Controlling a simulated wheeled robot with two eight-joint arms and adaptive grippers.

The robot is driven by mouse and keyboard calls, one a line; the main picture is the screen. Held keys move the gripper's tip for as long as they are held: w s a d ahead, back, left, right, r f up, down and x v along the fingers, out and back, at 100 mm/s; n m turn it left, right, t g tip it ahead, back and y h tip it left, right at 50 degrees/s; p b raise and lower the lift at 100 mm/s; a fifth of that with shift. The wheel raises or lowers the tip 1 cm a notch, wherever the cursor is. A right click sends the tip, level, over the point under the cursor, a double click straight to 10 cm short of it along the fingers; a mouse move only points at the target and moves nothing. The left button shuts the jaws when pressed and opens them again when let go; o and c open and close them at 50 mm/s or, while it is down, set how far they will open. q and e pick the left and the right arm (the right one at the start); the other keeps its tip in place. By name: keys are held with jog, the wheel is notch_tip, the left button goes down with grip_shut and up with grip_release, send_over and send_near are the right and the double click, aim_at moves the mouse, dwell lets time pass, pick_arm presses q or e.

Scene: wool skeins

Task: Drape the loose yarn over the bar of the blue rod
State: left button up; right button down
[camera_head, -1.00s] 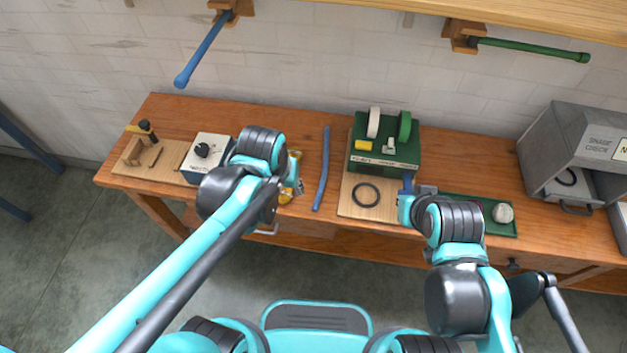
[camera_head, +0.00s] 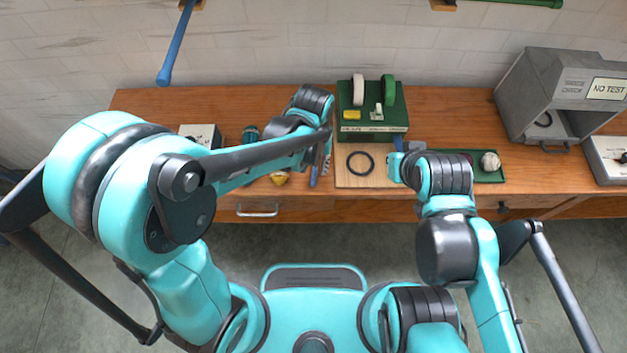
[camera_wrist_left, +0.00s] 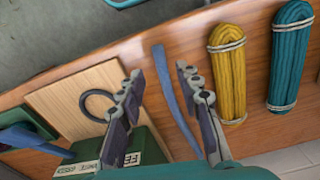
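The loose yarn, a blue strand, lies on the wooden table; its near end shows in the head view (camera_head: 313,176), and more of it shows in the left wrist view (camera_wrist_left: 168,85). My left gripper (camera_head: 326,152) is over it. In the left wrist view its two fingers (camera_wrist_left: 159,73) are spread apart, with the strand visible between them, not clasped. The blue rod (camera_head: 178,45) sticks out from the wall at upper left, with nothing hanging on it. My right gripper (camera_head: 408,147) is beside the wooden board; its fingers are too hidden to read.
A yellow skein (camera_wrist_left: 229,70) and a teal skein (camera_wrist_left: 290,55) lie beside the yarn. A green machine (camera_head: 372,120) stands behind a board (camera_head: 350,181) with a dark ring (camera_head: 360,162). A green tray (camera_head: 487,178) and a grey box (camera_head: 540,85) are at right.

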aim_at(313, 180)
pick_arm(q)
notch_tip(313, 180, down, 6)
jog(key=b, duration=0.4)
jog(key=shift+r, duration=0.2)
jog(key=c, duration=0.8)
jog(key=shift+o, duration=0.2)
notch_tip(313, 180, up, 12)
jog(key=p, duration=0.9)
jog(key=shift+p, duration=0.35)
jog(key=shift+r, duration=0.1)
